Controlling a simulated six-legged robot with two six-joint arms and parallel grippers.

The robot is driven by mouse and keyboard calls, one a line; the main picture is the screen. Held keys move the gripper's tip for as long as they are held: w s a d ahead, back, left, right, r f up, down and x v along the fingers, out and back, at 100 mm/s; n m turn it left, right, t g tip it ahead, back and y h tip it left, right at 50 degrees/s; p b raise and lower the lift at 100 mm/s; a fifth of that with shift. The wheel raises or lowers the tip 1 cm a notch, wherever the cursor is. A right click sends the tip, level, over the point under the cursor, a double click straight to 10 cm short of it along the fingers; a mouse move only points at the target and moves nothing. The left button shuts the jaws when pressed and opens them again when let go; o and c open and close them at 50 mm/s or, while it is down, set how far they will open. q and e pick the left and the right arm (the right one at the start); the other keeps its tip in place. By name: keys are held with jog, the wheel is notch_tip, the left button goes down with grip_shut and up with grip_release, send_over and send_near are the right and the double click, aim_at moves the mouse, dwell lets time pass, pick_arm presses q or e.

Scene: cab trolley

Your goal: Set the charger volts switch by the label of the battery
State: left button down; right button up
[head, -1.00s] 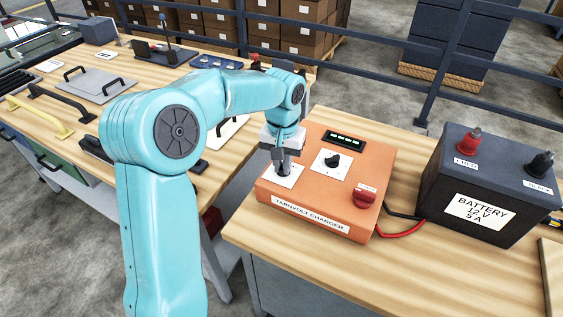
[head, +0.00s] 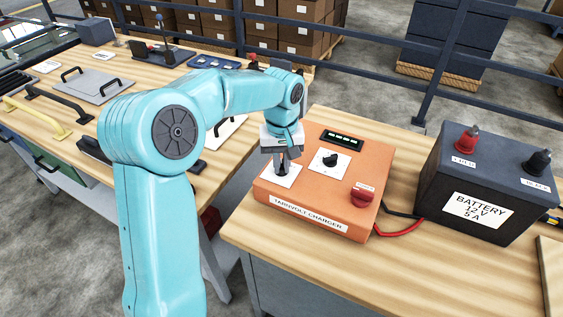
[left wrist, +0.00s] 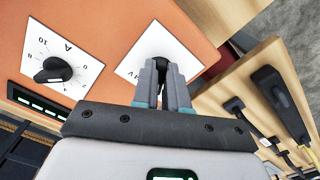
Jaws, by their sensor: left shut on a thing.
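The orange charger (head: 310,206) sits on the wooden bench, its front labelled TARNVOLT CHARGER. My left gripper (head: 282,166) points down at the white volts plate (head: 277,180) at its left. In the left wrist view its fingers (left wrist: 161,85) are shut on the black volts switch (left wrist: 158,62), which they mostly hide; its setting cannot be read. The amps knob (head: 331,159) stands to the right; its dial also shows in the left wrist view (left wrist: 53,70). The dark battery (head: 485,185) at the right has a label (head: 477,210) reading BATTERY 12 V 5 A. My right gripper is not in view.
A red knob (head: 362,195) and a green-lit display (head: 342,138) are on the charger. Red and black cables (head: 401,228) run towards the battery. The left bench holds a grey plate with handles (head: 97,86) and tools. A dark railing stands behind.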

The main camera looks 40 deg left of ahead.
aim_at(282, 165)
pick_arm(q)
jog(key=shift+f, duration=0.1)
jog(key=c, duration=1.2)
grip_release()
jog(key=shift+w+a, duration=0.1)
jog(key=shift+o, duration=0.2)
jog(key=shift+w+f, duration=0.1)
jog(key=shift+r, duration=0.25)
notch_tip(282, 165, up, 16)
jog(key=p, duration=0.2)
jog(key=shift+f, duration=0.1)
